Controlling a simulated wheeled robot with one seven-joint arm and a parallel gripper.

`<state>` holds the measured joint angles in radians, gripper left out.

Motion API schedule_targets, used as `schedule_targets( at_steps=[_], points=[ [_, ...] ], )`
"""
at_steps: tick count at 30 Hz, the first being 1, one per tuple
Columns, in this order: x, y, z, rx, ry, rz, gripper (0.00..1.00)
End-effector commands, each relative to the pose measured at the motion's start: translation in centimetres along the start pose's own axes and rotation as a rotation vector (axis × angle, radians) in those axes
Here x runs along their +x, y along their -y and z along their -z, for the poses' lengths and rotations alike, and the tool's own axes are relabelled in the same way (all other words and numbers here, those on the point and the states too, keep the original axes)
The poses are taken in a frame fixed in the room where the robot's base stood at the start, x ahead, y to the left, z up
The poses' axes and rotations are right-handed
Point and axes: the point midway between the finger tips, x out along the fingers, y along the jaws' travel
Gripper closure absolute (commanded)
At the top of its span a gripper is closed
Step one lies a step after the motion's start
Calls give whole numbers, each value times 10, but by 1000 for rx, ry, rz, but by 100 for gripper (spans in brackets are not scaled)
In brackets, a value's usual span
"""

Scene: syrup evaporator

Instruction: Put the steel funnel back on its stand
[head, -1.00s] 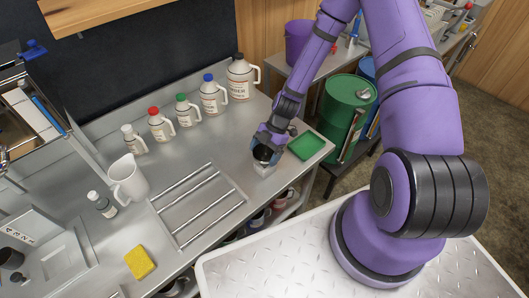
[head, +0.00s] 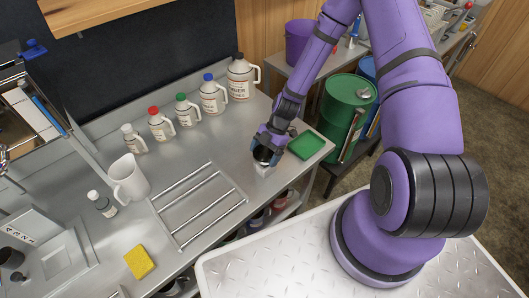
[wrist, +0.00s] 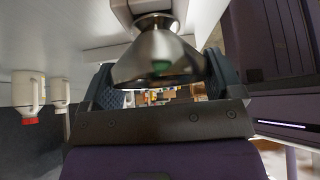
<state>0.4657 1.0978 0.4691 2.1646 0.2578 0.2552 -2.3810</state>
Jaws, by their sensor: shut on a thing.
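The steel funnel (wrist: 158,58) is in my gripper (wrist: 162,78), its wide mouth toward the wrist camera and its narrow end pointing away. The fingers are shut on it, one on each side. In the head view my gripper (head: 266,146) points down over the right part of the steel counter, and the funnel's dark mouth (head: 262,155) shows at the fingers. A small pale block-like piece (head: 264,171), perhaps the stand, shows just below it. The funnel's narrow end lies close to a pale piece (wrist: 150,18) in the wrist view; I cannot tell whether they touch.
A green tray (head: 306,145) lies just right of my gripper. Several capped jugs (head: 213,97) line the back of the counter. A rack of metal bars (head: 198,207), a white pitcher (head: 128,180) and a yellow sponge (head: 139,262) are to the left.

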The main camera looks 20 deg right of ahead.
Motion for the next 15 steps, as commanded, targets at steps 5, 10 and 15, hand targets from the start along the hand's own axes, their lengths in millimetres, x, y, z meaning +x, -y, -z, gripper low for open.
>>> schedule_targets(
  at_steps=[5, 10, 15],
  points=[
    [1, 0, -1, -1, 0, 0, 37],
    [1, 0, -1, -1, 0, 0, 37],
    [1, 0, -1, -1, 0, 0, 0]
  ],
)
